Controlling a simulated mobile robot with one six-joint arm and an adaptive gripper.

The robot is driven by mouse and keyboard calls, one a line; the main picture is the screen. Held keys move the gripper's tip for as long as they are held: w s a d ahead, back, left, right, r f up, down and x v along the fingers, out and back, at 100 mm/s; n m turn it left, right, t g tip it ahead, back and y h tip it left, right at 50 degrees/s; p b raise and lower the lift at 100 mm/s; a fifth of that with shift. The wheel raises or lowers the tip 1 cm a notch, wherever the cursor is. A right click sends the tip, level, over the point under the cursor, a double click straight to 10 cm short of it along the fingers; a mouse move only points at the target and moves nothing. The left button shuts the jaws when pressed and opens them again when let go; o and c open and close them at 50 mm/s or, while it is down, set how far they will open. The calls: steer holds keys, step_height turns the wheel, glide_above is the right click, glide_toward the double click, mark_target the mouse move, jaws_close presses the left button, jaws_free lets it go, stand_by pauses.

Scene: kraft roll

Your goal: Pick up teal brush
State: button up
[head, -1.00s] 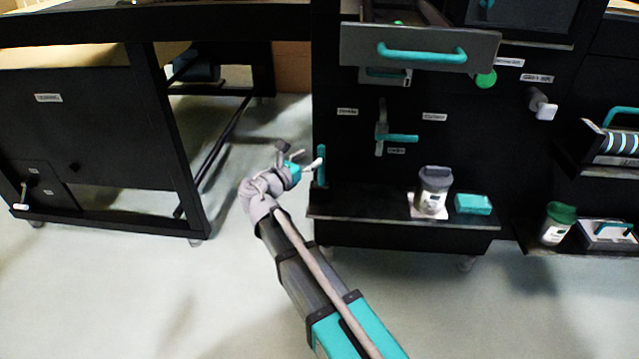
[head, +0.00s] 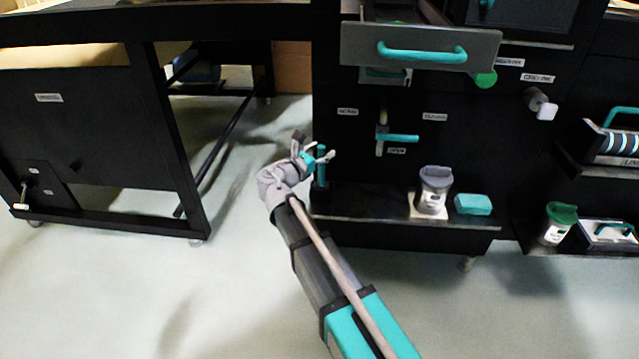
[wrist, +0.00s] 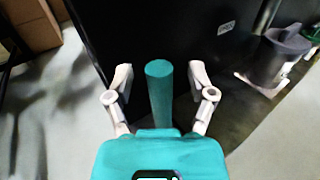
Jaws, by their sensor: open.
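The teal brush shows in the wrist view as an upright teal handle (wrist: 159,92), with its round top between my gripper's two open fingers. My gripper (wrist: 160,88) is open, one pale finger on each side of the handle, with a gap to each. In the head view the teal brush (head: 320,172) stands at the left end of the dark shelf, and my gripper (head: 322,156) is at its upper part. The brush's lower end is hidden in the wrist view by my gripper's teal body.
The dark shelf (head: 375,226) holds a grey-lidded jar (head: 433,190) and a teal block (head: 473,204) to the right. An open drawer (head: 420,50) juts out above. A cardboard box (wrist: 28,22) shows at left in the wrist view. The floor at left is clear.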

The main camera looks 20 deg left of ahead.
steer(key=shift+c, duration=0.2)
jaws_close()
stand_by(0.3)
steer(key=shift+r, duration=0.1)
step_height(320, 180, up, 10)
steer(key=p, duration=1)
stand_by(0.7)
